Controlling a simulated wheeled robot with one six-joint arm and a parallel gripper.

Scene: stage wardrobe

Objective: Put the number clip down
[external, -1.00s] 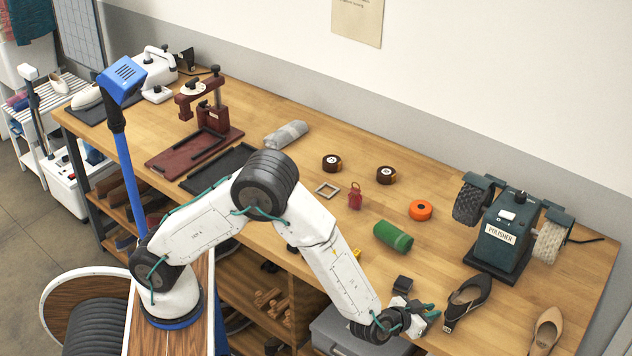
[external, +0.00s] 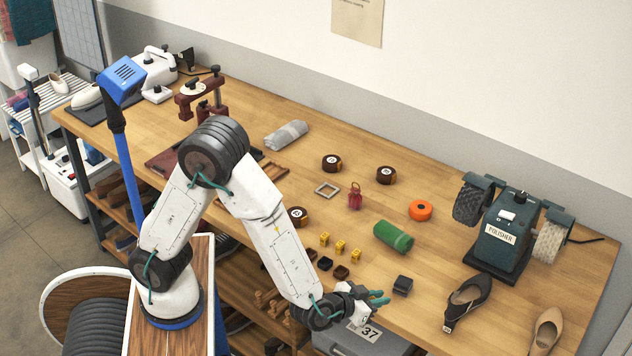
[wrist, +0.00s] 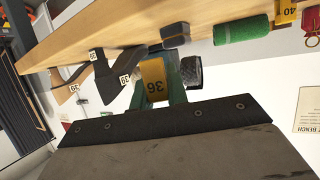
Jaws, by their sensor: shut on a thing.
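My gripper (external: 376,298) is off the table's front edge, with its teal fingers pointing right in the external view. I cannot make out this clip in the external view. Several other yellow clips (external: 340,247) stand in a row on the table, left of the gripper. One clip marked 40 (wrist: 286,10) shows at the top of the wrist view.
A dark block (external: 402,285) sits near the table's front edge, right of my gripper. Beyond it are a black shoe (external: 467,299), a tan shoe (external: 547,331) and a green roll (external: 393,237). A grey case (external: 345,342) labelled 37 is below the front edge.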

